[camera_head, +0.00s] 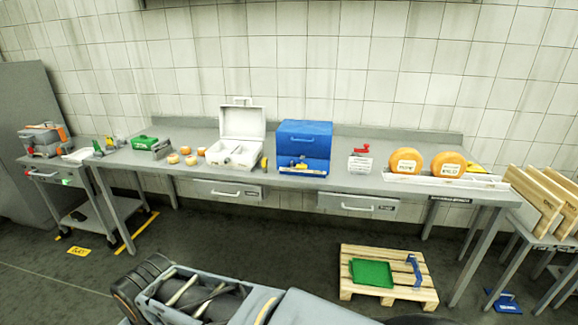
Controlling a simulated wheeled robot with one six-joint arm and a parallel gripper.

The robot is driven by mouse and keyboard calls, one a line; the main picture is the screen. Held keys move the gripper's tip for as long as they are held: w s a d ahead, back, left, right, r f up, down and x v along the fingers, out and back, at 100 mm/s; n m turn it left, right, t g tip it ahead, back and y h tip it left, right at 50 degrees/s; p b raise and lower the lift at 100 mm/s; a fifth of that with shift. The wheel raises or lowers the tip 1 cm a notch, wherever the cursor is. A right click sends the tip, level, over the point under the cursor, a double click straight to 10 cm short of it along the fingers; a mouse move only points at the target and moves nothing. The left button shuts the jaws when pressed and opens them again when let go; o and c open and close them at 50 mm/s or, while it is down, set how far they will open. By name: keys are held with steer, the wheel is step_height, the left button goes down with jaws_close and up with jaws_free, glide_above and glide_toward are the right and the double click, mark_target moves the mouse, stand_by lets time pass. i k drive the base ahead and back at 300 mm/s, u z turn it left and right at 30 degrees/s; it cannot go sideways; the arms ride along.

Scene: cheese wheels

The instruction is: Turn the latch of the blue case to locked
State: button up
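The blue case (303,146) stands on the long grey worktable, a little right of the white case. Its upper part is a tall blue block with a handle-like line across the front. A small yellow and pale detail (301,165) shows low on its front. I cannot tell whether this is the latch or how it is turned, nor whether the lid is fully shut. My gripper is not in view. Only grey parts of my own body show at the bottom, well below and apart from the case.
The grey worktable (345,185) has drawers under its front edge. An open white case (240,140) stands left of the blue case. A red-handled item (361,150) and two orange cheese wheels (407,161) stand right. A wooden pallet (347,290) lies on the floor.

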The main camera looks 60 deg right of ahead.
mark_target(299, 167)
steer(key=z, duration=0.4)
steer(key=i, duration=1)
steer(key=z, duration=1.25)
steer(key=i, duration=0.6)
steer(key=z, duration=0.5)
